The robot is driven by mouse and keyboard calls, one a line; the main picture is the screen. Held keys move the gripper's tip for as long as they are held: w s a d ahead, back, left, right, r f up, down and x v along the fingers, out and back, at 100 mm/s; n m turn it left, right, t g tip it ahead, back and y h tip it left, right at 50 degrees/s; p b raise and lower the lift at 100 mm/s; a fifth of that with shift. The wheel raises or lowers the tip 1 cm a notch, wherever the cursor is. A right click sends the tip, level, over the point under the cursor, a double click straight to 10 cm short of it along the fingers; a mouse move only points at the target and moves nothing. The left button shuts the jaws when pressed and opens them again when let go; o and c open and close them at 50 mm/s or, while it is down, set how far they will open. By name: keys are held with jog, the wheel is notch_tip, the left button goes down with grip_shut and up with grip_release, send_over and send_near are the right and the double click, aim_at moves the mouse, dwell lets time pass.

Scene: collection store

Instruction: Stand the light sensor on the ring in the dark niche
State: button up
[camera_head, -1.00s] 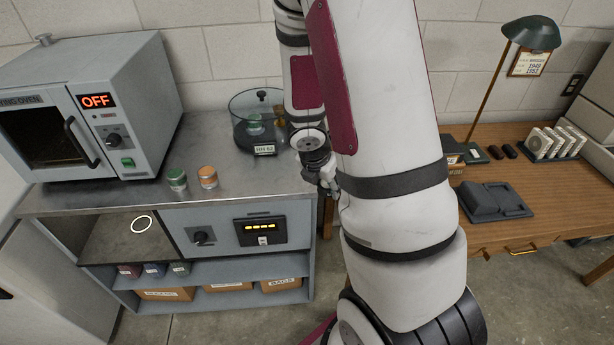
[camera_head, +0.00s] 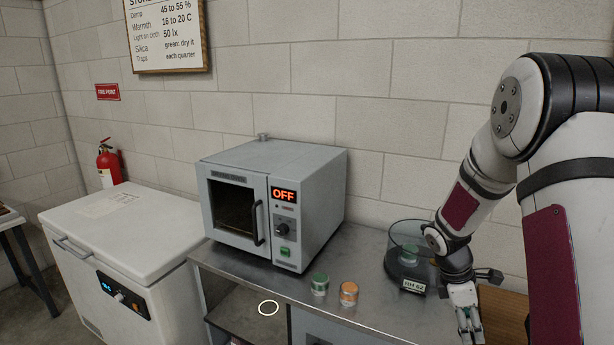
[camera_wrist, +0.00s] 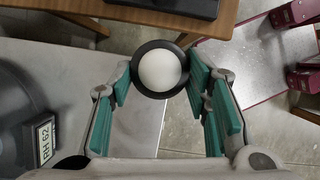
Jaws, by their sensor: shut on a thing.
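My gripper (camera_head: 467,318) is at the right end of the metal counter, right of the glass desiccator. In the wrist view its green-padded fingers (camera_wrist: 160,85) are shut on the light sensor (camera_wrist: 159,69), a white dome in a black round housing. The sensor cannot be made out in the head view. The white ring (camera_head: 268,308) lies on the floor of the dark niche (camera_head: 240,318) under the counter, left of my gripper and well apart from it. The niche's lower part is cut off by the picture's edge.
A drying oven (camera_head: 275,205) showing OFF stands on the counter (camera_head: 375,265). The desiccator (camera_head: 408,270) stands beside my arm. A white chest freezer (camera_head: 125,225) is at left.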

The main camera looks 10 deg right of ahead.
jog(key=w+a+m, duration=0.2)
jog(key=a, duration=0.1)
jog(key=w+a+m+g+y, duration=0.1)
jog(key=a+m, duration=0.2)
jog(key=w+a+f+m+g, duration=0.1)
jog(key=w+a+m, duration=0.1)
jog(key=a, duration=0.1)
jog(key=shift+w+f+y, duration=0.1)
jog(key=shift+w+y, duration=0.25)
jog(key=shift+y, duration=0.05)
jog(key=w+a+m+y, duration=0.1)
jog(key=w+a+m, duration=0.1)
jog(key=a, duration=0.5)
jog(key=w+a+m+y, duration=0.1)
jog(key=a+m, duration=0.3)
jog(key=a, duration=0.3)
jog(key=shift+w+a+g, duration=0.35)
jog(key=shift+w+g, duration=0.05)
